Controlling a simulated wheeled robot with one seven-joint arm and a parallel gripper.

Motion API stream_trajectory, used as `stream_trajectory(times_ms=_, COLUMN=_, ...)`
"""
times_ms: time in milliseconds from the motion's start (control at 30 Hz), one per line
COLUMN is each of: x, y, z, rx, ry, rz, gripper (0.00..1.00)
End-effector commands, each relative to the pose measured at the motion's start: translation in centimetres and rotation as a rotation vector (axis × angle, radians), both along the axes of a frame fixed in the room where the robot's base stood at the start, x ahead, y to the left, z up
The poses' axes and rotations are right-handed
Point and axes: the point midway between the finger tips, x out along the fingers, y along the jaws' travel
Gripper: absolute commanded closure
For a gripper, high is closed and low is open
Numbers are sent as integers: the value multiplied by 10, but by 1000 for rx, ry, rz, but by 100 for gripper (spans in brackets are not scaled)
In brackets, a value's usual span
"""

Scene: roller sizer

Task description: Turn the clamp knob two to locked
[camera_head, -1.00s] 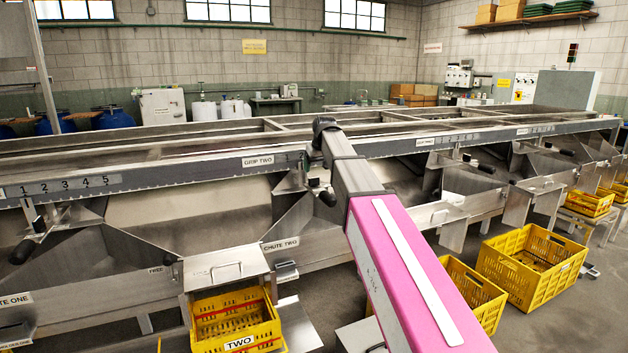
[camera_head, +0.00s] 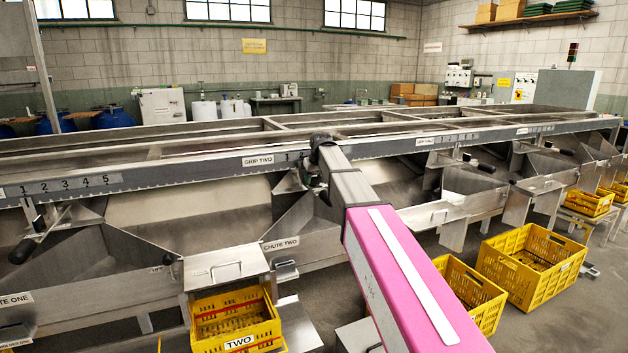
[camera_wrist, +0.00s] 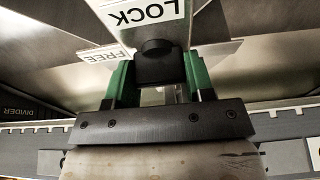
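In the wrist view, the black clamp knob (camera_wrist: 158,66) sits between the green fingers of my gripper (camera_wrist: 160,80). The fingers flank it closely and appear to touch it on both sides. A white LOCK label (camera_wrist: 145,12) is just beyond the knob, and a FREE label (camera_wrist: 104,56) is to its left; both read upside down. In the head view, my arm reaches to the rail just right of the GRIP TWO label (camera_head: 258,161). There my arm hides the knob and most of my gripper.
A long metal sizer rail (camera_head: 140,178) runs across the head view. The CHUTE TWO plate (camera_head: 281,243) and sloped metal dividers lie below it. A yellow crate marked TWO (camera_head: 238,342) stands under the chute. Other yellow crates (camera_head: 530,268) stand on the right.

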Motion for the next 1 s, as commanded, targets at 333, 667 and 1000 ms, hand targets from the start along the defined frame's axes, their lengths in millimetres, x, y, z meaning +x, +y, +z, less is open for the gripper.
stream_trajectory(times_ms=333, x=0, y=0, z=0, rx=1, ry=1, rz=-30, gripper=75)
stream_trajectory(times_ms=667, x=0, y=0, z=0, rx=-1, ry=1, rz=-226, gripper=75)
stream_trajectory(times_ms=1000, x=0, y=1, z=0, rx=-1, ry=2, rz=-546, gripper=75)
